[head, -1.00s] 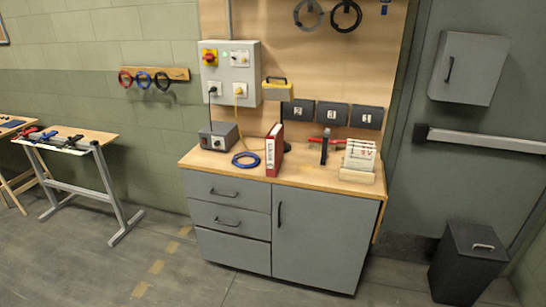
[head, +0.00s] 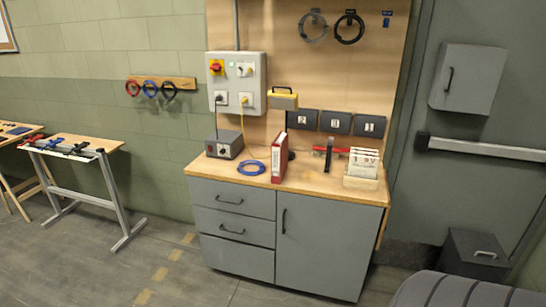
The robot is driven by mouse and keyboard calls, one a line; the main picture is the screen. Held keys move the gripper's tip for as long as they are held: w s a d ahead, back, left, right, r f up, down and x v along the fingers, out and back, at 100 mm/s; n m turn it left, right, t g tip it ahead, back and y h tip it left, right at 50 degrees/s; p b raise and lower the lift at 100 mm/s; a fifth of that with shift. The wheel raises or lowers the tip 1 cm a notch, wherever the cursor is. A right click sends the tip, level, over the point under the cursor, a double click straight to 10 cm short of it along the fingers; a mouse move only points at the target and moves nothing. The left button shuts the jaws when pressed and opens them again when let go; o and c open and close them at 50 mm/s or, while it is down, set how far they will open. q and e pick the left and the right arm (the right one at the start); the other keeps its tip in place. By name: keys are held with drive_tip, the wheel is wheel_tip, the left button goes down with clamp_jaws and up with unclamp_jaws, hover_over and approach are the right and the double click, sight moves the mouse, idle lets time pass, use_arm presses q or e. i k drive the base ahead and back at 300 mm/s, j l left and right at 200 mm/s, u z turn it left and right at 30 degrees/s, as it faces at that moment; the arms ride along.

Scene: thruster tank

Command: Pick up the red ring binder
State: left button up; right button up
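The red ring binder (head: 280,158) stands upright on the wooden top of a grey cabinet (head: 286,185), near its front edge and about the middle. Its pale spine label faces front. Neither of my grippers is in view, and nothing is touching the binder.
A grey control box (head: 224,145) stands left of the cable. A red-and-black tool (head: 329,152) and a card rack (head: 363,166) stand to the right. The floor before the cabinet (head: 215,291) is clear. A bin (head: 476,252) stands at right.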

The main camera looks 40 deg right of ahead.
sight(279, 148)
drive_tip(key=l+u, duration=0.25)
drive_tip(key=l, duration=2.35)
